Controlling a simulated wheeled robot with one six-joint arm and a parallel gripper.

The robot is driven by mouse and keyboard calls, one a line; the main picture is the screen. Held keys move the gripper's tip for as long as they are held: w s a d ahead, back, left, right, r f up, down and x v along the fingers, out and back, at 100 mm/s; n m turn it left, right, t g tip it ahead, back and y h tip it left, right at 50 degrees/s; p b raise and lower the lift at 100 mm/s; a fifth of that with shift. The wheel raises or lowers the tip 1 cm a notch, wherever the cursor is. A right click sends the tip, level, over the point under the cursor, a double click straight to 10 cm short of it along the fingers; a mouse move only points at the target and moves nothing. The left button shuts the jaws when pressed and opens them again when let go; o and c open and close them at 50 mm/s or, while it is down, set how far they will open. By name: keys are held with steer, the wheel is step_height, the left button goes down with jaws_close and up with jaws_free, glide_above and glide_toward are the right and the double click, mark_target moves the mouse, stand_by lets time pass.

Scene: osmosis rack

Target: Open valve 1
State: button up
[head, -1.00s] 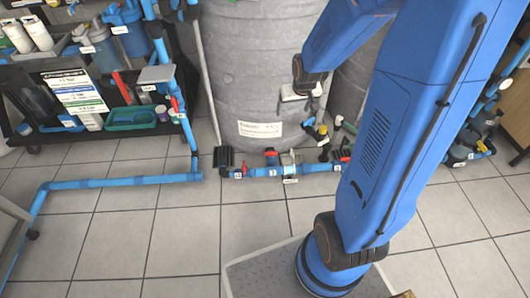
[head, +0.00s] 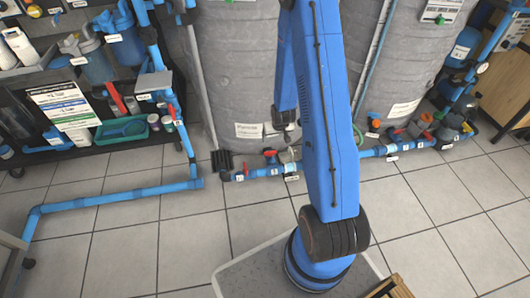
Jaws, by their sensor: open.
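A blue floor pipe (head: 260,173) runs in front of the left grey tank, with small white labels too small to read for certain. A red valve handle (head: 269,153) stands on it, left of my arm. Another red valve handle (head: 172,110) is on the upright blue pipe at the left. More red and orange handles (head: 397,133) sit on the pipe right of my arm. I cannot tell which is valve 1. My blue arm stands in the middle and covers part of the pipe. I cannot make out my gripper; the forearm's end is partly hidden behind the upper arm.
Two grey tanks (head: 235,70) stand behind the pipe. A rack with a green tray (head: 122,130) is at the left. A low blue pipe (head: 110,195) crosses the floor. The tiled floor (head: 430,215) at right front is clear. A wooden cabinet (head: 508,95) is at far right.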

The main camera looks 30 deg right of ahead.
step_height(320, 180, down, 2)
glide_toward(270, 152)
steer(key=x, duration=0.8)
steer(key=shift+w+d+f, duration=0.1)
steer(key=shift+d+f, duration=0.05)
steer(key=shift+f, duration=0.1)
stand_by(0.3)
steer(key=shift+c, duration=0.4)
steer(key=c, duration=1)
